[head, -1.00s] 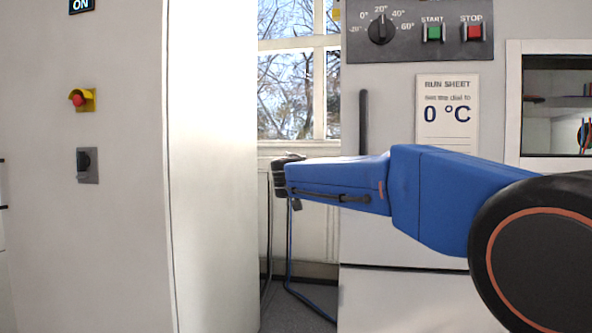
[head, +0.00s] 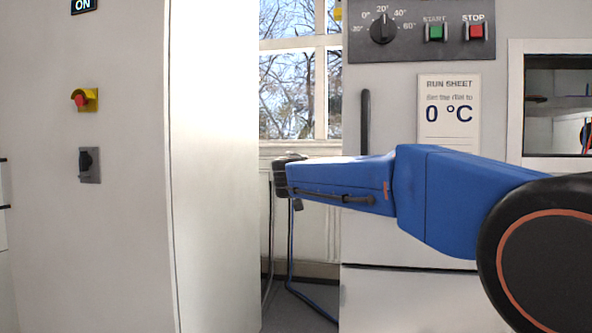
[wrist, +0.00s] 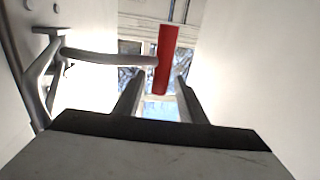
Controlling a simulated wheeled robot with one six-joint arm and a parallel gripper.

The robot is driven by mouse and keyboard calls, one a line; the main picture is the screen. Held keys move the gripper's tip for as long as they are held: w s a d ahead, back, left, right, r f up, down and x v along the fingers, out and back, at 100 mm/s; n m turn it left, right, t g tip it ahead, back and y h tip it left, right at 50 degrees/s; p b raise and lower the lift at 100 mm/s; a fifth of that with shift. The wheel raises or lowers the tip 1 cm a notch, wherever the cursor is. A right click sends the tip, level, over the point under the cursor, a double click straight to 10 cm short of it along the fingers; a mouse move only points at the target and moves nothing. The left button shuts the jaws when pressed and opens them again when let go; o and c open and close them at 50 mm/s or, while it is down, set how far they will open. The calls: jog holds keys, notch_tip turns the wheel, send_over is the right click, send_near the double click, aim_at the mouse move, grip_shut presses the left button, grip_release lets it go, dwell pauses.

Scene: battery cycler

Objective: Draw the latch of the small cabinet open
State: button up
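In the wrist view, a red grip (wrist: 165,58) sits on the end of a grey curved lever (wrist: 108,57) that comes from the left side; this looks like the latch. My gripper (wrist: 160,76) has its two dark fingers apart, one on each side of the red grip's lower end. There is a visible gap to each finger, and I see no contact. In the head view, my blue arm reaches left across the grey machine, and my gripper (head: 287,178) is at its far end in the gap. The latch cannot be made out there.
A tall pale cabinet (head: 212,170) stands left of the gap, with a yellow-and-red stop button (head: 83,100). The grey machine on the right has a dark vertical handle (head: 365,120), a dial (head: 382,29) and a run sheet (head: 448,108). A window (head: 292,95) lies behind the gap.

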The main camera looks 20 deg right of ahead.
jog(key=v, duration=1.7)
jog(key=shift+s, duration=0.2)
